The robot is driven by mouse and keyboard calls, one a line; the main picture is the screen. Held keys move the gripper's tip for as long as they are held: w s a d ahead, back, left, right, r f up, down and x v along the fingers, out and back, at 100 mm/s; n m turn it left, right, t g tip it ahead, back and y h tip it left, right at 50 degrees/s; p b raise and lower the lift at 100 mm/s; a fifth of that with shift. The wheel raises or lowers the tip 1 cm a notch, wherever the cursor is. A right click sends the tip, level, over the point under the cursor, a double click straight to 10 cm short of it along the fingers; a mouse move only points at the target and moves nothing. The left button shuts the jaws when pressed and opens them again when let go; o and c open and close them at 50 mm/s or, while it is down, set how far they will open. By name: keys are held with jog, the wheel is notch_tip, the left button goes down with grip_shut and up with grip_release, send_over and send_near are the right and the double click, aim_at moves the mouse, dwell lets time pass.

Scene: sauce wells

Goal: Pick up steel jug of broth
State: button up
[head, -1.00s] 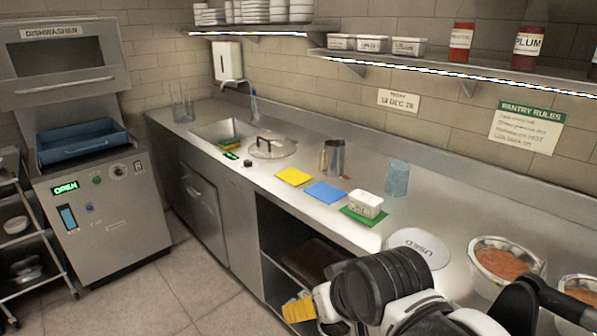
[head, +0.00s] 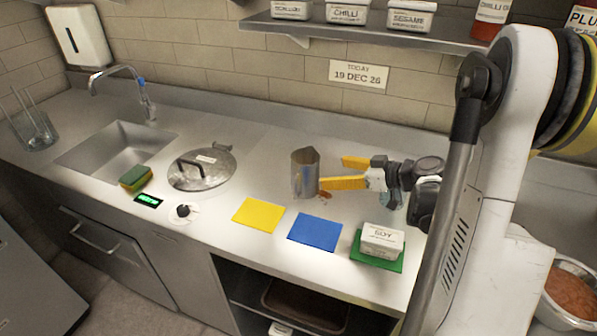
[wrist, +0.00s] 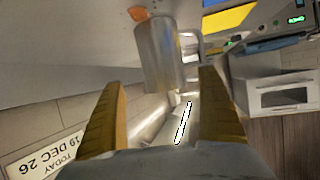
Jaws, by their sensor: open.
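The steel jug (head: 304,176) stands upright on the counter, behind the yellow and blue mats. My gripper (head: 331,172) is open at counter level just right of the jug, its yellow fingers pointing left toward it. The nearer finger's tip is close to the jug's lower side; I cannot tell whether it touches. In the wrist view, which is upside down, the jug (wrist: 160,58) is ahead, in line with the gap between the open fingers (wrist: 162,80). The gap itself looks empty. The jug's contents are hidden.
A yellow mat (head: 257,215), blue mat (head: 315,232) and soy tub (head: 382,240) on a green mat (head: 361,255) lie in front. A steel lid (head: 215,176) is left of the jug, beyond it the sink (head: 118,148). An orange-brown spot (head: 325,196) marks the counter.

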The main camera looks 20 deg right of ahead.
aim_at(306, 171)
jog(key=b+x, duration=0.3)
jog(key=x, duration=0.7)
jog(key=shift+w+a+f+b, duration=0.15)
jog(key=shift+a+b, duration=0.15)
jog(key=c, duration=1.2)
jog(key=shift+r, duration=0.2)
